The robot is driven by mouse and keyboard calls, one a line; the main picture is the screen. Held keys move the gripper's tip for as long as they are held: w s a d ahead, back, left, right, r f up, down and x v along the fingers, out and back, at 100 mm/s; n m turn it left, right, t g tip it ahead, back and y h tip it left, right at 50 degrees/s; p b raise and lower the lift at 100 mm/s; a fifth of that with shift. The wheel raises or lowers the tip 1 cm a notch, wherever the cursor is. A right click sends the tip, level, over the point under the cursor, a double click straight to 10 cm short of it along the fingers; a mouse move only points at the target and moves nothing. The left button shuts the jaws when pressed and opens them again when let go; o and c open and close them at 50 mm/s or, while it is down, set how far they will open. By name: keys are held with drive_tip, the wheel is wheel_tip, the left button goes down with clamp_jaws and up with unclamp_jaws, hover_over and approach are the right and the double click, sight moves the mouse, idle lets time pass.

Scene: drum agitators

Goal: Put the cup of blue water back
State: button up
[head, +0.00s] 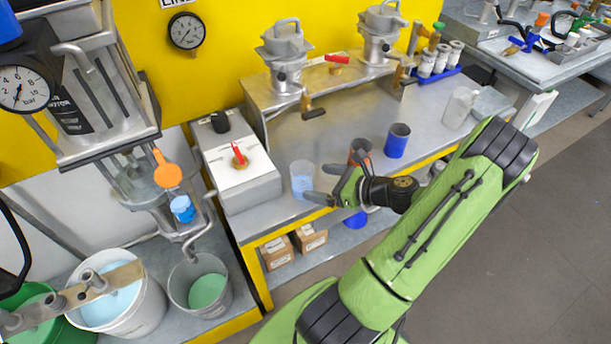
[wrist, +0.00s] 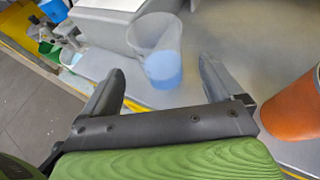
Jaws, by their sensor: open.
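The clear cup of blue water (head: 302,181) stands upright on the steel bench, just right of the white control box. My gripper (head: 325,184) is open close to the right of the cup, with its fingers pointing toward it. In the wrist view the cup (wrist: 160,50) is ahead, between the lines of the two open fingers of my gripper (wrist: 158,82) and a little beyond their tips. The light blue water fills its lower part. No finger visibly grips the cup.
An orange-brown cup (head: 361,150) stands close behind my gripper, with a blue cup (head: 397,140) to its right. The white control box (head: 240,168) with a red knob is left of the cup. A clear jug (head: 460,107) stands farther right. Bench behind is clear.

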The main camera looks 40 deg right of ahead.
drive_tip(key=v, duration=0.5)
drive_tip(key=shift+s+r+p, duration=0.1)
drive_tip(key=shift+r+p, duration=0.05)
drive_tip(key=shift+p, duration=0.25)
